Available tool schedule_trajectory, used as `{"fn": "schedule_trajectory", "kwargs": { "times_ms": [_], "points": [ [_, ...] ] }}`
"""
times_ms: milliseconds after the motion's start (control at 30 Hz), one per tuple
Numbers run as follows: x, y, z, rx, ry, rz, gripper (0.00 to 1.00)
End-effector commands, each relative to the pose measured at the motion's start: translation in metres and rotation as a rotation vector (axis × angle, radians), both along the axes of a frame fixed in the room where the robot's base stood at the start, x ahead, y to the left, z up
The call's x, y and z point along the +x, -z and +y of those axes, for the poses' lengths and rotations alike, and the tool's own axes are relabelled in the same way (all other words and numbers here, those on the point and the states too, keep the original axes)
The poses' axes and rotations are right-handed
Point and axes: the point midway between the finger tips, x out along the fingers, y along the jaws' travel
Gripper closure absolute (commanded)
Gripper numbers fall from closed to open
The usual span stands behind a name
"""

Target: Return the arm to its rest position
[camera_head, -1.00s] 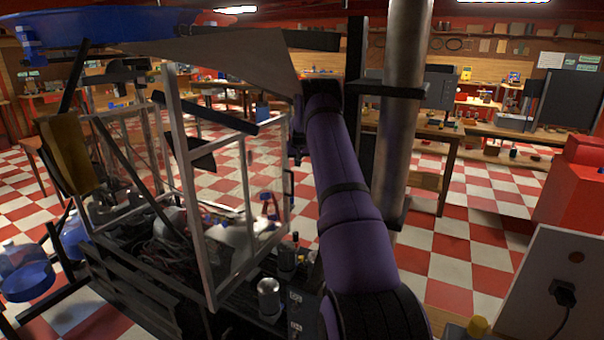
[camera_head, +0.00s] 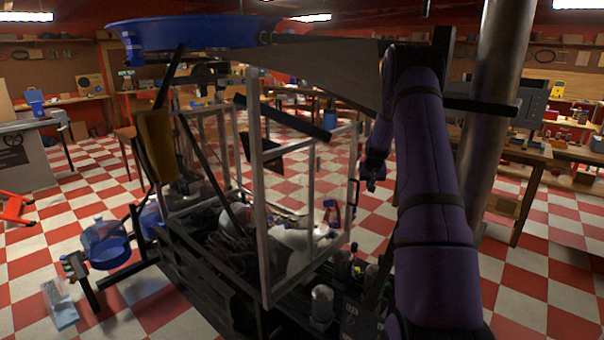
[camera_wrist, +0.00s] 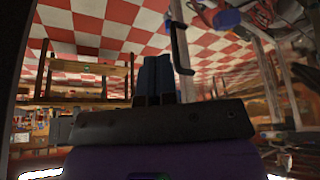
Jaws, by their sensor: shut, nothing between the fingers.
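My purple arm (camera_head: 430,210) rises from the lower right of the head view, bends at the top and hangs down on its far side. My gripper (camera_head: 371,184) shows small and dark there, to the right of the metal frame. In the wrist view my gripper (camera_wrist: 155,62) has its two blue-grey fingers side by side, shut and empty. A black handle (camera_wrist: 180,45) on the frame is close beside the fingers in the wrist view; I cannot tell the exact gap.
The open metal frame (camera_head: 262,210) stands on a dark base holding bottles and cables. A blue ring-shaped duct (camera_head: 190,33) is at the upper left. A thick metal pole (camera_head: 492,110) stands right of my arm. Workbenches line the room; the checkered floor (camera_head: 85,200) is open at left.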

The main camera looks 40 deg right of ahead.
Motion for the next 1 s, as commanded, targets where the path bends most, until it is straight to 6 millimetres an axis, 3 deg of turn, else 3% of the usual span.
{"fn": "schedule_trajectory", "kwargs": {
  "times_ms": [233, 367, 700, 1000],
  "points": [
    [0.001, -0.005, 0.004, 0.000, -0.004, -0.001, 1.00],
    [0.006, -0.026, 0.023, -0.002, -0.026, -0.005, 1.00],
    [0.012, -0.119, 0.122, -0.004, -0.129, -0.015, 1.00],
    [-0.007, -0.188, 0.213, -0.005, -0.221, -0.022, 1.00]
  ]
}}
